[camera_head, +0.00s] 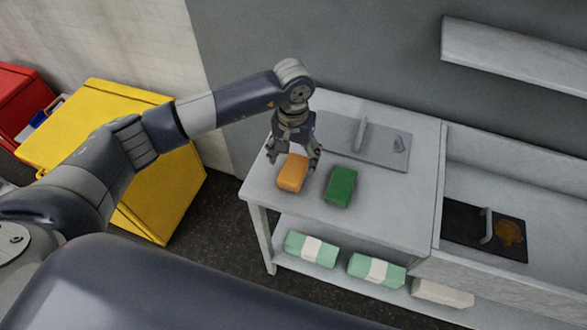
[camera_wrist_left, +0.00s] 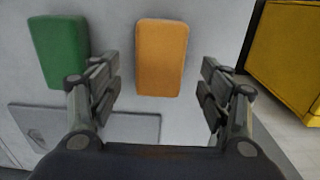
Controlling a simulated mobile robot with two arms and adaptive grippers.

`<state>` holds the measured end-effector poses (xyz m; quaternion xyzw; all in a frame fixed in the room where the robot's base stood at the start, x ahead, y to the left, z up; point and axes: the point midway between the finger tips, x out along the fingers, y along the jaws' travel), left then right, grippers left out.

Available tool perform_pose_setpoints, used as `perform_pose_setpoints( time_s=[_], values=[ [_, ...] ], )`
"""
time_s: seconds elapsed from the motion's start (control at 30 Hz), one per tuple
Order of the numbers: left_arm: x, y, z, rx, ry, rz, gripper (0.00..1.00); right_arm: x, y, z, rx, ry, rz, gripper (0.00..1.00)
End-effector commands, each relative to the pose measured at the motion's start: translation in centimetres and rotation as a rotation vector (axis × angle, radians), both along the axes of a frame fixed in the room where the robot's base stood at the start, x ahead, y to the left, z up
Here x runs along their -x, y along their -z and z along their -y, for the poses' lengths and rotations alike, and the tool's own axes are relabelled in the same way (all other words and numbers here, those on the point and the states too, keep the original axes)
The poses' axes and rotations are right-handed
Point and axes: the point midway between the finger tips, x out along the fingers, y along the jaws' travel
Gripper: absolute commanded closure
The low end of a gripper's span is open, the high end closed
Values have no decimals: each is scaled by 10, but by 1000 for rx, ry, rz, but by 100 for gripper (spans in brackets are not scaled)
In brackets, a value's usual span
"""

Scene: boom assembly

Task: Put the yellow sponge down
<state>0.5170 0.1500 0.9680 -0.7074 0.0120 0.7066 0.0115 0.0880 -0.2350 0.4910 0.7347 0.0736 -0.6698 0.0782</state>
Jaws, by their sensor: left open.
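The yellow sponge (camera_head: 292,173), orange-yellow in colour, lies on the light grey table top (camera_head: 405,222). It also shows in the left wrist view (camera_wrist_left: 161,58), between and just beyond the two fingers, with a gap on each side. My left gripper (camera_head: 294,160) is open and empty just behind the sponge in the head view. It also shows open in the wrist view (camera_wrist_left: 160,88). A green sponge (camera_head: 340,186) lies to the right of the yellow one, close to one finger in the wrist view (camera_wrist_left: 60,50). My right gripper is not in view.
A grey plate with a handle (camera_head: 385,150) lies at the back of the table. Several wrapped packs, one green and white (camera_head: 312,249), lie on the lower shelf. A sink with a dark board (camera_head: 465,222) is at right. A yellow bin (camera_head: 180,195) stands at left.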

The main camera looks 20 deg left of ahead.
Motion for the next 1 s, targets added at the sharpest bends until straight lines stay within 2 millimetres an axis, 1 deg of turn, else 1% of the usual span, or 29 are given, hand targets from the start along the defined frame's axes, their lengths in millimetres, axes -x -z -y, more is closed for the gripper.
perform_pose_setpoints(
  time_s=[0.03,0.2,0.3,0.4,0.57,1.0],
  values=[
    [-2,-8,0,0,2,8,29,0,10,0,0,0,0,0],
    [-1,-42,0,-1,1,5,29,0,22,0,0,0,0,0],
    [-1,-56,0,-1,0,3,29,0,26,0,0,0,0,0],
    [0,-65,0,0,0,1,29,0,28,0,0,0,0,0],
    [0,-70,0,0,0,-1,29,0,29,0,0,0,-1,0],
    [1,-70,1,4,0,-1,29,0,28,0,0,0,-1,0]
  ],
)
